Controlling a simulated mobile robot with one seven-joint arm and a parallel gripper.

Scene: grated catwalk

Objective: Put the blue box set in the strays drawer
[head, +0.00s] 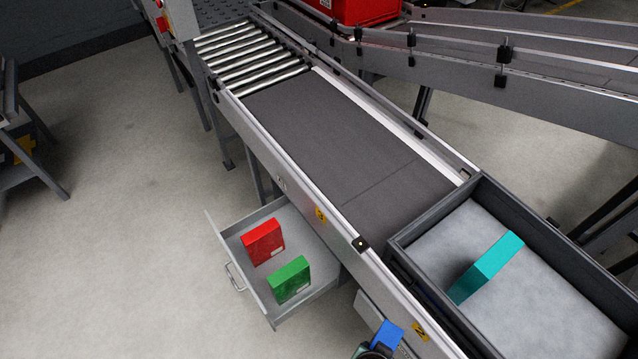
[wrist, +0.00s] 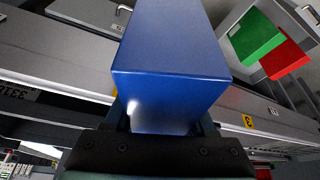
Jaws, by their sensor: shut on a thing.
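The blue box set (head: 388,334) is held by my gripper (head: 375,351) at the bottom edge of the head view, in front of the conveyor side near the yellow 2 tag. In the wrist view the blue box set (wrist: 170,45) fills the upper middle, and my gripper (wrist: 170,118) is shut on its near end. An open grey drawer (head: 302,228) sticks out under the conveyor, left of the box. It holds a red box (head: 263,242) and a green box (head: 289,279), both upright. I cannot read any drawer's name.
A dark-rimmed tray (head: 575,246) at the conveyor's end holds a teal box (head: 487,267). The conveyor belt (head: 340,145) is empty. A red crate (head: 366,10) stands at the back. The floor left of the drawer is clear.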

